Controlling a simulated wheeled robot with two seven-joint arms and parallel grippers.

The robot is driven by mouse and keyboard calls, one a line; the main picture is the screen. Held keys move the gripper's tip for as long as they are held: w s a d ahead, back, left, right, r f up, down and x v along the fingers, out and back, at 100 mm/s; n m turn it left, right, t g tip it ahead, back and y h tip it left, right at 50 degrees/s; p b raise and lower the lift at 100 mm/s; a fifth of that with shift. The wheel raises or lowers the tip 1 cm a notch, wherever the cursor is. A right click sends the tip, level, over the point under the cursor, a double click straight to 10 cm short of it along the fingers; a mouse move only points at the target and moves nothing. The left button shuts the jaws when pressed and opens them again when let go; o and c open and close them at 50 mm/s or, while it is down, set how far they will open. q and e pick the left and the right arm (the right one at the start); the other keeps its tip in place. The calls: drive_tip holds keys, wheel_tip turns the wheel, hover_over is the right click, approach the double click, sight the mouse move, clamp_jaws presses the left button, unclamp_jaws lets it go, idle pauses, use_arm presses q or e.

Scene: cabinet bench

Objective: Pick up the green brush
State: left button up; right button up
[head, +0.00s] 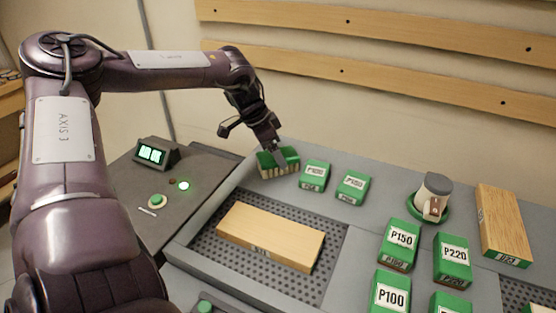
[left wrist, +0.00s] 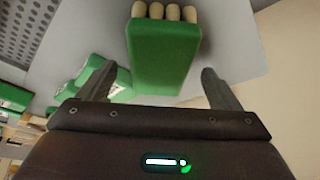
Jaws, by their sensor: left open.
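The green brush (head: 290,157), a green block with a row of pale bristle tufts, sits on the grey bench near the back wall. In the left wrist view the brush (left wrist: 163,58) lies just ahead of my gripper, with its tufts at the top. My left gripper (head: 276,150) is over the brush from above in the head view. In the left wrist view its two fingers (left wrist: 155,80) are spread wide on either side of the brush's near end, with gaps visible. My right gripper is not in view.
Two small green blocks (head: 314,175) (head: 352,187) stand close to the right of the brush. A wooden board (head: 270,236) lies on a perforated panel in front. Larger labelled green blocks (head: 399,244), a cup (head: 433,196) and another wooden block (head: 503,224) are further right.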

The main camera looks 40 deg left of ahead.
use_arm(q)
drive_tip(key=shift+x, duration=1.3)
drive_tip(key=shift+w, duration=0.1)
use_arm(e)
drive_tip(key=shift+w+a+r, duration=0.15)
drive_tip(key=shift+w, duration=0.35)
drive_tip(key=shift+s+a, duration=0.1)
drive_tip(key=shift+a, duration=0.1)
use_arm(q)
drive_tip(key=shift+f+b, duration=0.2)
drive_tip(key=shift+b, duration=0.3)
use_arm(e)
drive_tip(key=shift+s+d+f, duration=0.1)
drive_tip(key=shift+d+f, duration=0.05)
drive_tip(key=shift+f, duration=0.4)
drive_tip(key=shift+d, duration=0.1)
use_arm(q)
drive_tip(key=c, duration=1.2)
drive_tip(key=shift+r, duration=0.1)
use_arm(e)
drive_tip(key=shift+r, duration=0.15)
